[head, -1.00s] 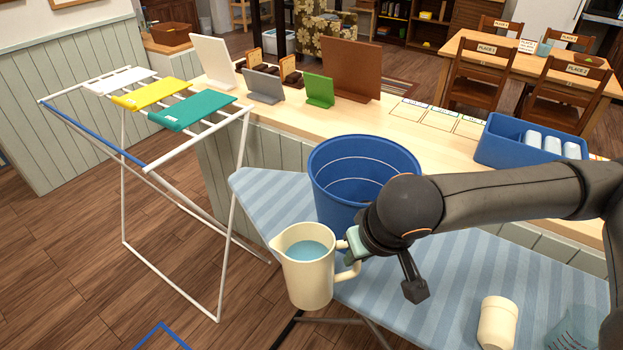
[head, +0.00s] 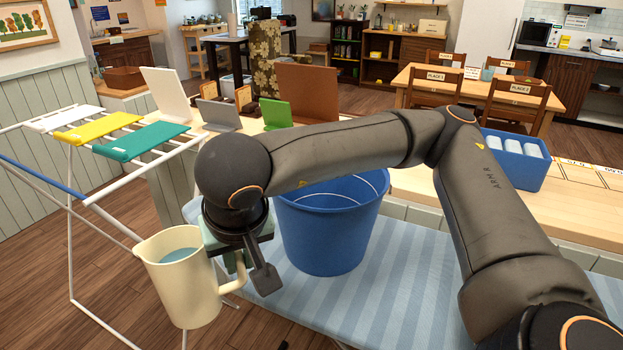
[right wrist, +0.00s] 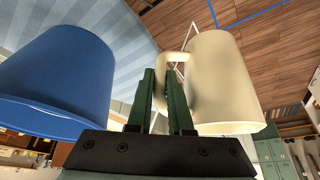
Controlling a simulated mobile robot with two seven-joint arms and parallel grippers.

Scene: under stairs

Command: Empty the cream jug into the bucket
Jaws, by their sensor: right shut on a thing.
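The cream jug (head: 183,280) hangs in the air at the left front edge of the ironing board, tilted a little, with blue-grey liquid (head: 180,255) showing inside near its top. My right gripper (head: 238,262) is shut on the jug's handle; the wrist hides part of the grip. In the right wrist view the green fingers (right wrist: 168,100) close at the handle of the jug (right wrist: 222,85). The blue bucket (head: 325,235) stands upright on the board, right of the jug and apart from it. My arm hides part of its rim. My left gripper is not in view.
The striped ironing board (head: 400,290) is clear right of the bucket. A drying rack (head: 85,200) with coloured items stands close left of the jug. Behind is a wooden counter (head: 420,185) with upright boards and a blue bin (head: 512,165) holding white things.

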